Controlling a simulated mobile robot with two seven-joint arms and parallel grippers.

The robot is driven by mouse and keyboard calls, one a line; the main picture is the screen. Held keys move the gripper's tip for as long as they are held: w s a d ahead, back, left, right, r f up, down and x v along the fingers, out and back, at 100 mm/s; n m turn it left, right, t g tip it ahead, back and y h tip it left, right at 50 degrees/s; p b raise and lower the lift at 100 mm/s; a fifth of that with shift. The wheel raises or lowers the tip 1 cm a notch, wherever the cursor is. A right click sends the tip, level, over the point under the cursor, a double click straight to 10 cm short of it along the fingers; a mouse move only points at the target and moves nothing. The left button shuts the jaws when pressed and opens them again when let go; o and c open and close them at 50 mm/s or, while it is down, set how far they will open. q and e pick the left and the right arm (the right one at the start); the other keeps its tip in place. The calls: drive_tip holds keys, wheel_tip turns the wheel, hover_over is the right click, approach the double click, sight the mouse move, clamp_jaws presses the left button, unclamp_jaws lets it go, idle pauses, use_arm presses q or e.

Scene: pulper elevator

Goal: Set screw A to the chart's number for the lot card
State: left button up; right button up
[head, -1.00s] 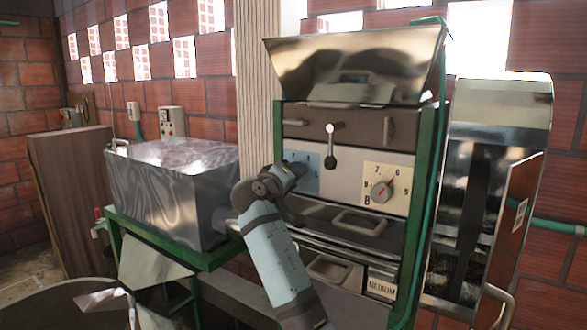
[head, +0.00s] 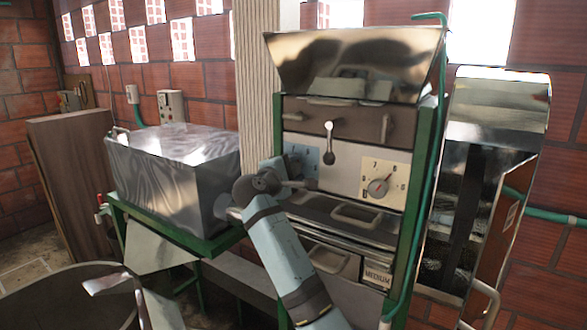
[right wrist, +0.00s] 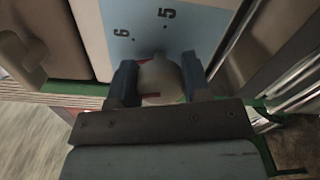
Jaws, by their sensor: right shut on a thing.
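The pale blue dial plate of screw A (head: 302,153) is on the machine's front, partly hidden by my right wrist in the head view. In the right wrist view the plate (right wrist: 185,35) shows the numbers 6 and 5. My right gripper (right wrist: 159,82) is shut on the pale round knob of screw A (right wrist: 160,75), one blue finger on each side. A red mark shows on the knob; which number it points to I cannot tell. A card reading MEDIUM (head: 377,274) is at the machine's lower right. No readable chart shows. My left gripper is not in view.
A metal box (head: 170,185) on a green stand is at left. An open metal chute (head: 480,190) is at right.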

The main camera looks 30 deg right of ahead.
drive_tip(key=shift+n, duration=1.3)
drive_tip(key=o, duration=0.9)
drive_tip(key=b+v, duration=0.4)
drive_tip(key=v, duration=1)
